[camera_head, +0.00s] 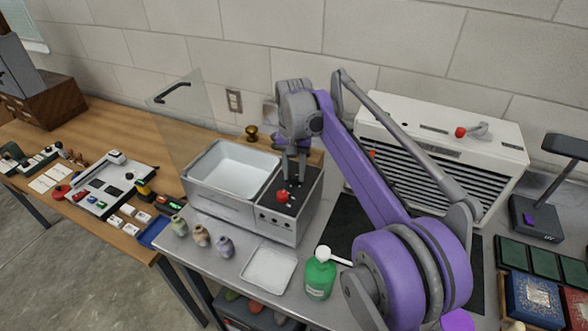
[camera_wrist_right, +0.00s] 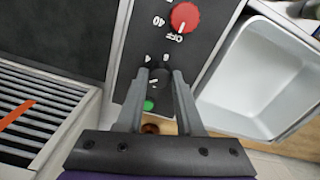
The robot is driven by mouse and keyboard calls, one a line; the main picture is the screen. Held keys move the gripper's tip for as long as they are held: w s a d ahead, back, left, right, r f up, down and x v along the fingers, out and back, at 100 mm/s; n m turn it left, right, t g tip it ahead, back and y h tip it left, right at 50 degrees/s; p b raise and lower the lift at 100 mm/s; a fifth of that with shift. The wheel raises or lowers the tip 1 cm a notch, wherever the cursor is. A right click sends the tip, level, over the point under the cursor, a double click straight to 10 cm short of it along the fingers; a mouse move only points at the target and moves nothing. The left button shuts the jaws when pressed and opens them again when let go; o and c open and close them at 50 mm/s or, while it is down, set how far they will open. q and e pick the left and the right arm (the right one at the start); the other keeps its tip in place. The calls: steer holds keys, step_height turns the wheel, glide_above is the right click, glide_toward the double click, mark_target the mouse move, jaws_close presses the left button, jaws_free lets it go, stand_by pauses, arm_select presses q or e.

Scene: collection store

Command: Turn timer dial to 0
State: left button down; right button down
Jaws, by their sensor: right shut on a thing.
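A steel bath unit (camera_head: 232,166) with an open basin stands on the metal bench. Its dark control panel (camera_head: 306,190) is on the right side. A red dial (camera_head: 282,196) sits near the panel's front; in the right wrist view the red dial (camera_wrist_right: 185,17) has "OFF" and "40" beside it. My right gripper (camera_head: 292,178) reaches down onto the panel behind the red dial. In the right wrist view my right gripper (camera_wrist_right: 163,76) is shut on a small black dial (camera_wrist_right: 160,74), mostly hidden between the fingers. Its exact setting cannot be read. My left gripper is not in view.
A clear lid (camera_head: 186,118) stands raised at the bath's left. A green bottle (camera_head: 319,276), white tray (camera_head: 269,269) and several small jars (camera_head: 201,236) are in front. A white slatted unit (camera_head: 440,140) stands right. A green button (camera_wrist_right: 149,105) is close to the fingers.

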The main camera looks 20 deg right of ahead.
mark_target(294, 176)
steer(key=n, duration=0.5)
steer(key=shift+r+n+p, duration=0.1)
steer(key=shift+n+p, duration=0.2)
steer(key=shift+p, duration=0.05)
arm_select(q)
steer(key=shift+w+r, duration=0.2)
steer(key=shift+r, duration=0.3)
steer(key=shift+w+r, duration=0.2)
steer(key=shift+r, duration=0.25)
arm_select(e)
steer(key=shift+n, duration=2.3)
steer(key=c, duration=0.5)
jaws_free()
steer(key=shift+c, duration=0.2)
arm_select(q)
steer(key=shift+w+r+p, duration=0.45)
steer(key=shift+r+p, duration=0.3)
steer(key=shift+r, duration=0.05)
arm_select(e)
step_height(294, 176, up, 11)
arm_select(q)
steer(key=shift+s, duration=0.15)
arm_select(e)
steer(key=shift+f, duration=0.25)
